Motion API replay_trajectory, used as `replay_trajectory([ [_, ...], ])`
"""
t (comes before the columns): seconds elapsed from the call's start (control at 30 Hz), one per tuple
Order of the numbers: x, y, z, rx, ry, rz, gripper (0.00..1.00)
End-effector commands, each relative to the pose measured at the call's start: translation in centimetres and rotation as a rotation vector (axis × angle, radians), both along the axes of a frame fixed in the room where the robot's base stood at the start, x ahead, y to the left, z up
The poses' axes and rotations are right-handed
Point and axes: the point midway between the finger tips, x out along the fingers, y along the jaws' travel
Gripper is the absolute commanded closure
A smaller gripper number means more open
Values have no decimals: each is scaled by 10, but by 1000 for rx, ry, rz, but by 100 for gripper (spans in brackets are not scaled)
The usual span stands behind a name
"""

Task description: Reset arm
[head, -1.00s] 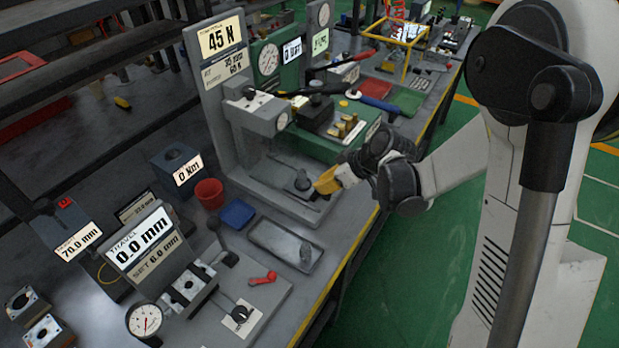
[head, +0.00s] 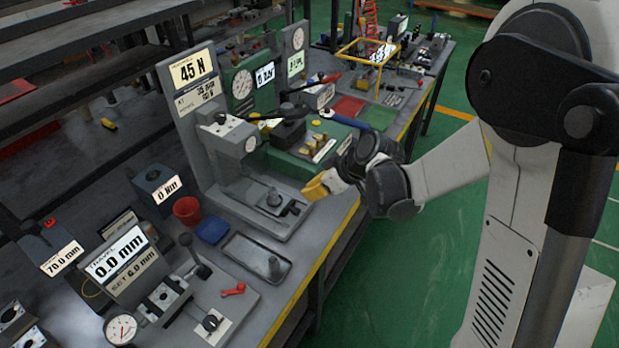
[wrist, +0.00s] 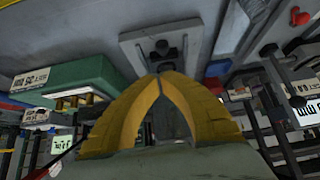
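My gripper (head: 316,188) has yellow fingers and hangs at the bench's front edge, right of the base of the grey press with the 45 N display (head: 195,68). It is apart from the dark round part (head: 273,198) on that base. In the wrist view the curved yellow fingers of my gripper (wrist: 158,80) meet at their tips, with nothing clearly held between them. My white and dark arm reaches in from the right in the head view.
Left of the gripper lie a grey tray (head: 240,262) with a small grey part (head: 274,266), a red cup (head: 187,210) and a blue tray (head: 212,231). The travel fixture (head: 118,258) reads 0.0 mm. A green press (head: 305,145) stands behind. Green floor (head: 420,270) on the right is open.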

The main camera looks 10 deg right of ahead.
Motion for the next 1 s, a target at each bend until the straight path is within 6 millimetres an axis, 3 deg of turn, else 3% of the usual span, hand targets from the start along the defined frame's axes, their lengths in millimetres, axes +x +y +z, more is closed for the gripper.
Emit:
replay_trajectory([
  [0.23, -2, 0, 9, -2, 4, -13, 100],
  [0.37, -16, -10, 31, -15, 27, -88, 100],
  [0.7, -102, -63, 112, -54, 87, -476, 100],
  [1.0, -184, -106, 138, -42, 72, -791, 100],
])
